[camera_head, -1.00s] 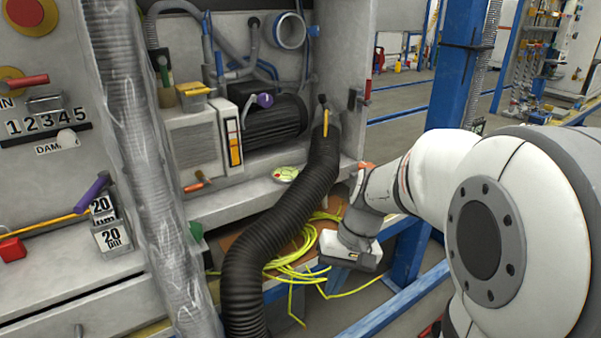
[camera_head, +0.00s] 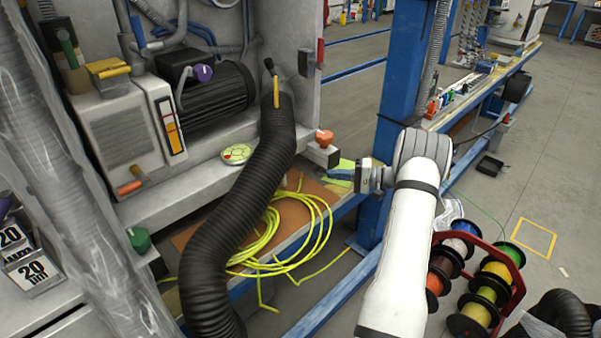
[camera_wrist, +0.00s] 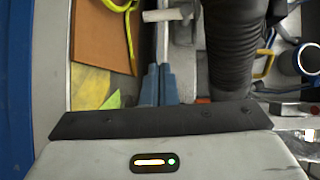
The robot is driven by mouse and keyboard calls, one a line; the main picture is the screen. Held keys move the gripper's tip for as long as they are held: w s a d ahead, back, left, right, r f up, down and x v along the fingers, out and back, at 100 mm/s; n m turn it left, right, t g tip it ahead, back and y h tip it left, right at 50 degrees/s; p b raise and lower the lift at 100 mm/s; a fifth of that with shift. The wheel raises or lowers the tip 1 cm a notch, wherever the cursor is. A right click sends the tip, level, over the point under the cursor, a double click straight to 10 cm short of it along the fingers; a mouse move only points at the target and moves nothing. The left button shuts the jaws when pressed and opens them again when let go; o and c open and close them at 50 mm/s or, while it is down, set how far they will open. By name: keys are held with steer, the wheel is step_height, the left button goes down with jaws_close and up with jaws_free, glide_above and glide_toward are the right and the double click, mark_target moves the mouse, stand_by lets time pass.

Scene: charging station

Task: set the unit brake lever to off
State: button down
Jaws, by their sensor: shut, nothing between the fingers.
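No label in view names the unit brake lever, so I cannot tell which control it is. A lever with a purple knob (camera_head: 203,73) stands at the black finned motor (camera_head: 215,100). A black-tipped lever with a yellow part (camera_head: 275,88) stands at the top of the black hose (camera_head: 250,170). An orange-red knob (camera_head: 323,138) sits on a pale block at the shelf's right end. My gripper (camera_head: 333,173) is shut and empty, with blue fingers, to the right of and below that knob. In the wrist view, its fingers (camera_wrist: 158,76) are together beside the black hose (camera_wrist: 233,45).
Yellow cable (camera_head: 300,245) lies coiled on a brown board below the shelf. A blue post (camera_head: 408,70) stands behind my wrist. A rack of coloured spools (camera_head: 480,275) is at the lower right. A clear plastic-wrapped hose (camera_head: 70,170) runs down the left side.

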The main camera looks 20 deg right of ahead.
steer(key=shift+w+d+f, duration=0.1)
steer(key=shift+w+d, duration=0.05)
steer(key=shift+w, duration=0.05)
steer(key=shift+w+a, duration=0.2)
steer(key=shift+a, duration=0.1)
steer(key=b+x, duration=0.2)
steer(key=x, duration=0.6)
steer(key=shift+a+f+b, duration=0.1)
steer(key=shift+b, duration=0.25)
steer(key=a+b, duration=0.1)
steer(key=a, duration=0.2)
steer(key=shift+s+a, duration=0.15)
steer(key=shift+a, duration=0.05)
steer(key=shift+s+a, duration=0.1)
steer(key=shift+a, duration=0.3)
